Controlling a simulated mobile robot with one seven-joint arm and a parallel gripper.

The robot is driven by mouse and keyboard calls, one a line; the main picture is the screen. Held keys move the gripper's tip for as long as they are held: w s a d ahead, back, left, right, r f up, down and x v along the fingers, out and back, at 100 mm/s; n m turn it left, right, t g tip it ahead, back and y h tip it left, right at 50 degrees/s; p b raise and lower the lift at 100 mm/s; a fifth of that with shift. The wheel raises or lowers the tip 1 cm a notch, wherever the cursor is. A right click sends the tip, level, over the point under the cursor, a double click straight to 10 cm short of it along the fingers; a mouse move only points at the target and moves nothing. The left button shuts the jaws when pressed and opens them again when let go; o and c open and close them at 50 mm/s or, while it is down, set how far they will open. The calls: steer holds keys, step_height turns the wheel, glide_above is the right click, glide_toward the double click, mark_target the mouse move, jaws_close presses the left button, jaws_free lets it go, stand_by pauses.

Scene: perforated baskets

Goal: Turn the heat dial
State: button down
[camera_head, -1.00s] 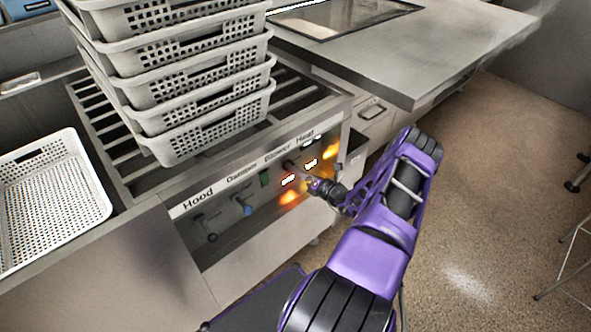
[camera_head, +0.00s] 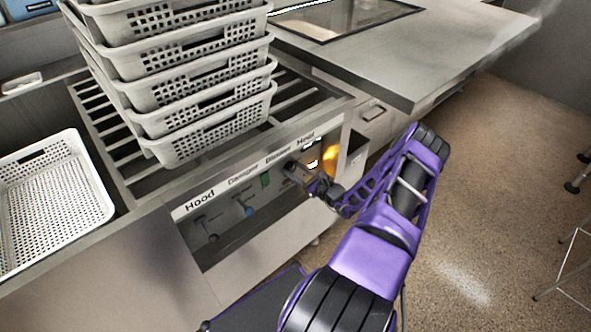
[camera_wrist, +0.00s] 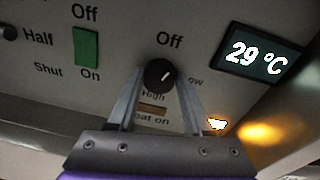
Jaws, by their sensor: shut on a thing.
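The heat dial (camera_wrist: 160,75) is a round black knob with a white mark in the wrist view. "Off" is printed above it, "High" below and a partly covered label to its right. The white mark points to the upper right. My gripper (camera_head: 303,171) is at the right part of the control panel (camera_head: 215,255). In the wrist view its two fingers stand on either side of the dial, shut on it. In the head view the gripper hides the dial. A display (camera_wrist: 257,58) to the right reads 29 °C.
A green switch (camera_wrist: 86,47) lies left of the dial, with levers (camera_head: 243,204) further left on the panel. A stack of perforated baskets (camera_head: 210,140) stands on the rack above. An empty white basket (camera_head: 85,215) is at the left.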

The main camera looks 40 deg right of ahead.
steer(key=n+p, duration=0.1)
steer(key=n, duration=0.3)
steer(key=shift+a+h, duration=0.1)
steer(key=shift+h, duration=0.2)
steer(key=shift+n, duration=0.4)
steer(key=shift+c, duration=1.6)
jaws_free()
steer(key=shift+s, duration=0.1)
steer(key=s+d+r+p, duration=0.1)
steer(key=s+r, duration=0.1)
steer(key=s, duration=1.5)
steer(key=shift+d, duration=0.15)
